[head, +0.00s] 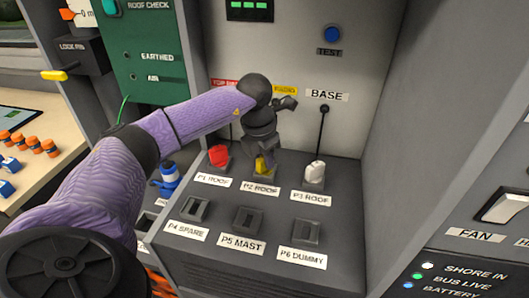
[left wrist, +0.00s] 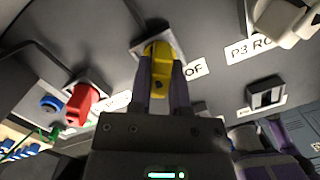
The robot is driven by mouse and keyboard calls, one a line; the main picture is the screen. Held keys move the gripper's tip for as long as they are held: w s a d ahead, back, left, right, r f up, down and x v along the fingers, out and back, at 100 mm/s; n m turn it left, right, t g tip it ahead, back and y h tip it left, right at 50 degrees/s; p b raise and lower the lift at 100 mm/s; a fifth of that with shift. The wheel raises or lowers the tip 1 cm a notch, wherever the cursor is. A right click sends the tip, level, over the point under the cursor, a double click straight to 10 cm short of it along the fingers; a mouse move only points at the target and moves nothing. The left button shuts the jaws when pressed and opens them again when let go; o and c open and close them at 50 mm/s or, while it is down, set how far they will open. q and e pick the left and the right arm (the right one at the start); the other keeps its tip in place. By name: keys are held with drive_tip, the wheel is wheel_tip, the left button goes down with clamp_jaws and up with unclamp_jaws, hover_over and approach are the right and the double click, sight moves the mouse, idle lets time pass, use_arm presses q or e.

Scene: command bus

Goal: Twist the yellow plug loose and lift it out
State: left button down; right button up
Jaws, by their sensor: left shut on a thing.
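The yellow plug (head: 262,166) sits at the socket labelled P2 ROOF on the sloped grey panel (head: 160,262). My left gripper (head: 260,158) reaches down over it and hides most of it in the head view. In the left wrist view the yellow plug (left wrist: 160,62) is between the two fingers of my left gripper (left wrist: 163,85), which are shut on it. The plug's base is at the dark socket plate (left wrist: 150,30). I cannot tell whether it is turned or still fully seated. My right gripper is not in view.
A red plug (head: 219,156) stands left at P1 ROOF and a white plug (head: 315,173) with a black cable right at P3 ROOF. Sockets P4 SPARE (head: 195,209), P5 MAST (head: 247,220) and P6 DUMMY (head: 306,233) are in front.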

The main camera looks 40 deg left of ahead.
use_arm(q)
drive_tip(key=shift+r+n, duration=0.1)
drive_tip(key=shift+n, duration=0.7)
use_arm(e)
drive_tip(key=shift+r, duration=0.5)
use_arm(q)
drive_tip(key=shift+r+n+p, duration=0.1)
drive_tip(key=shift+n+p, duration=0.6)
drive_tip(key=shift+p, duration=0.05)
drive_tip(key=shift+n+y+p, duration=0.4)
drive_tip(key=shift+n+p, duration=0.15)
drive_tip(key=shift+n, duration=0.55)
drive_tip(key=shift+f+n, duration=0.2)
drive_tip(key=shift+n, duration=0.1)
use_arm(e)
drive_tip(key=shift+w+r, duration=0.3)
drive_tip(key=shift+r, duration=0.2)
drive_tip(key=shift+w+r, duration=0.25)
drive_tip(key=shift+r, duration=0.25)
